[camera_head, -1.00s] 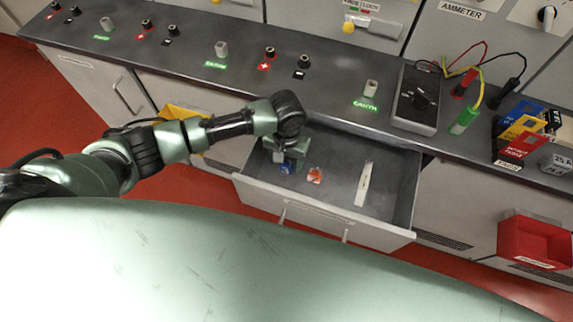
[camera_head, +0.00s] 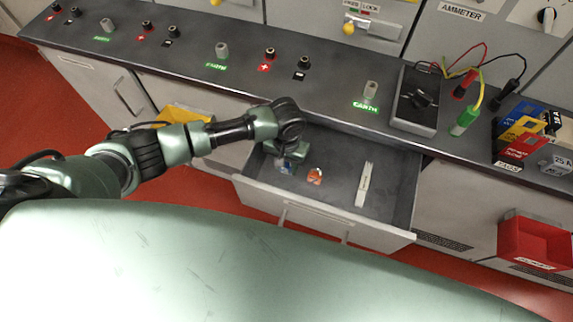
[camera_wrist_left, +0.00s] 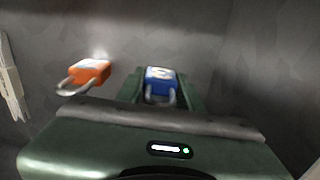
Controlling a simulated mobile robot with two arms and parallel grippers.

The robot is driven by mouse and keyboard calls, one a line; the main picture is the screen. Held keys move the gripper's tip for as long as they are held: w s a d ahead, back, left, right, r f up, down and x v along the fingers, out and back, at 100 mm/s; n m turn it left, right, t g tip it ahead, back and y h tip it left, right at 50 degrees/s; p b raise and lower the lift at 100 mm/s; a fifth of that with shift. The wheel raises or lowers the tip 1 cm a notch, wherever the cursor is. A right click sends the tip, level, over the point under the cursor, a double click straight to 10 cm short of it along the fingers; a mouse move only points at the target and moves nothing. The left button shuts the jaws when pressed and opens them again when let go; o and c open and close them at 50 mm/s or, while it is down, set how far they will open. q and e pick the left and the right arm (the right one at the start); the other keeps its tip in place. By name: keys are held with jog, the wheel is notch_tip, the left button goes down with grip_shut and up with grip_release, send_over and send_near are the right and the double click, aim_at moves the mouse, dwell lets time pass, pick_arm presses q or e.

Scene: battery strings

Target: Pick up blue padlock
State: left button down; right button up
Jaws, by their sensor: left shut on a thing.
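The blue padlock (camera_wrist_left: 160,80) is between the two fingers of my left gripper (camera_wrist_left: 157,88), its metal shackle pointing toward the palm. In the head view the left gripper (camera_head: 286,162) is down in the open drawer (camera_head: 335,193), shut on the blue padlock, which is mostly hidden there. An orange padlock (camera_wrist_left: 89,71) lies on the drawer floor to the left in the wrist view; it also shows right of the gripper in the head view (camera_head: 315,176). I cannot tell whether the blue padlock still touches the floor. My right gripper is out of view.
A long pale strip (camera_head: 364,184) lies in the drawer right of the orange padlock. The grey worktop (camera_head: 330,92) runs above the drawer and carries a dark meter box (camera_head: 415,101). A red bin (camera_head: 530,240) hangs at the right.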

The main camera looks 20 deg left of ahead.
pick_arm(q)
notch_tip(320, 180, up, 20)
dwell(0.3)
jog(key=shift+f, duration=0.1)
dwell(0.4)
